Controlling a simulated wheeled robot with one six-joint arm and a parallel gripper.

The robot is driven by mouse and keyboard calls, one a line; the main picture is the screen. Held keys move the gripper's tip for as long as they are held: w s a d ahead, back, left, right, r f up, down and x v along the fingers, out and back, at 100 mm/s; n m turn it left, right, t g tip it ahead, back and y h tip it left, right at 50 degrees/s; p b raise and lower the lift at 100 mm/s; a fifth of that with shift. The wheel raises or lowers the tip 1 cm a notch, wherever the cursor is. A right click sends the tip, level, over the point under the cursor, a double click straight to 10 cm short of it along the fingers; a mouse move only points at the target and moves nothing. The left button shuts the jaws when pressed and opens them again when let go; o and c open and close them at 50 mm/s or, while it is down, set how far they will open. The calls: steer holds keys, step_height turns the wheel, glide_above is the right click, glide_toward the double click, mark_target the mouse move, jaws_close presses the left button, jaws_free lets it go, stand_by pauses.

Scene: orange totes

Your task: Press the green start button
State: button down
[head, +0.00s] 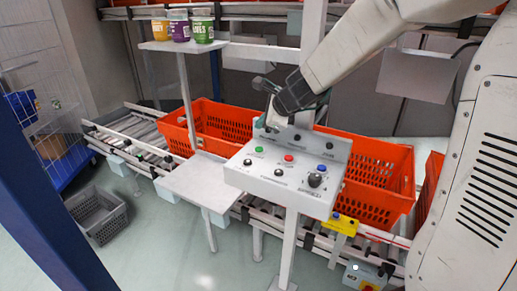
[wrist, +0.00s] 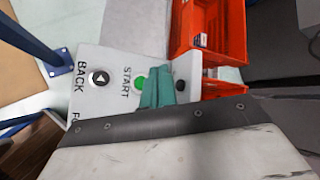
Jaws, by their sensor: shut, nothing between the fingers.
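The green start button (head: 259,149) sits at the upper left of the white control panel (head: 240,177) in the head view. In the wrist view the green button (wrist: 139,83) shows beside the word START, partly covered by my teal fingertips. My gripper (head: 271,126) is shut and empty, above the panel's back edge in the head view. In the wrist view my gripper (wrist: 157,90) overlaps the button's edge. I cannot tell whether the fingertips touch it.
A red button (head: 289,158), a blue button (head: 322,168) and a black knob (head: 315,180) share the panel. Orange totes (head: 371,181) stand on the roller conveyor behind it. Jars (head: 202,28) stand on a shelf at upper left.

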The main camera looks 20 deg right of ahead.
mark_target(262, 150)
steer(key=shift+f, duration=2.65)
steer(key=shift+f, duration=0.4)
steer(key=shift+f, duration=0.45)
stand_by(0.4)
steer(key=shift+r, duration=0.9)
steer(key=shift+r, duration=0.1)
steer(key=shift+r, duration=2.4)
